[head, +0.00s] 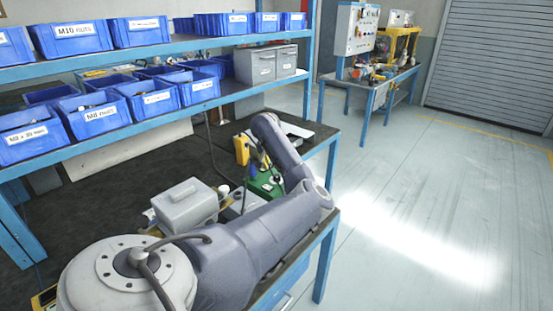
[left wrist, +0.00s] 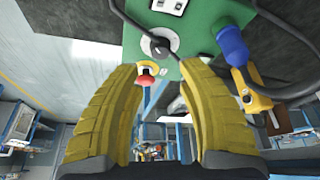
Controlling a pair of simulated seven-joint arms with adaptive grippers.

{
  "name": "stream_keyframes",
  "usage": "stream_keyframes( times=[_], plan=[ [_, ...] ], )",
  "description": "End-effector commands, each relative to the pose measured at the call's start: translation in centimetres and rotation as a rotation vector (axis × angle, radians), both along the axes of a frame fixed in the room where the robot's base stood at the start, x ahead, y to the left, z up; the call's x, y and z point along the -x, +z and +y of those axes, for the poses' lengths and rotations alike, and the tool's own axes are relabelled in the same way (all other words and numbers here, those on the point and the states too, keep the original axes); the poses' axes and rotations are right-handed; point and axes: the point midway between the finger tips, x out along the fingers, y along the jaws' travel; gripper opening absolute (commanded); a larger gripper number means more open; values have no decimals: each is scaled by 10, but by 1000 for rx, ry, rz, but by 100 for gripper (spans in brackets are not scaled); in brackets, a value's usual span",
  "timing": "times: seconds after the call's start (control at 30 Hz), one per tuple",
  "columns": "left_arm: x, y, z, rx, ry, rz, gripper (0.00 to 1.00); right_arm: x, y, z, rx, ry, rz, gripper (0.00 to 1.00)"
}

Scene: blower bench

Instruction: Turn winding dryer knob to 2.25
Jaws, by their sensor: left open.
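A green box (left wrist: 190,20) fills the top of the left wrist view, and part of it shows in the head view (head: 266,184) beside my left arm. A round knob (left wrist: 156,43) with a pale rim and dark centre sits on its face; its setting cannot be read. A red button (left wrist: 146,80) on a yellow base sits just below the knob in the picture. My left gripper (left wrist: 155,72) is open, its yellow-padded fingers spread either side of the button, with the knob just beyond them. Contact cannot be judged. My right gripper is not in view.
A blue plug (left wrist: 232,46) with a dark cable and a yellow device (left wrist: 249,97) lie close to the right finger. A grey case (head: 184,206) stands on the dark bench (head: 110,190). Shelves with several blue bins (head: 86,112) rise at the left.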

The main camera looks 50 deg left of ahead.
Motion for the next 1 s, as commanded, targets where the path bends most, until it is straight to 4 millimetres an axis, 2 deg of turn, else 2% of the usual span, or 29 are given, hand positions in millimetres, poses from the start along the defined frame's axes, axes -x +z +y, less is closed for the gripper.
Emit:
stream_keyframes(
  times=[0.2,0.4,0.7,1.0],
  plan=[
    [-12,-38,8,1,-2,3,39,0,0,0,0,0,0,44],
    [-22,-63,14,0,-2,2,39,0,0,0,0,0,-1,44],
    [-28,-81,18,0,0,0,39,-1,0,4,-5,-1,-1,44],
    [-29,-84,18,-1,0,0,39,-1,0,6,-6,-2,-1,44]
  ],
)
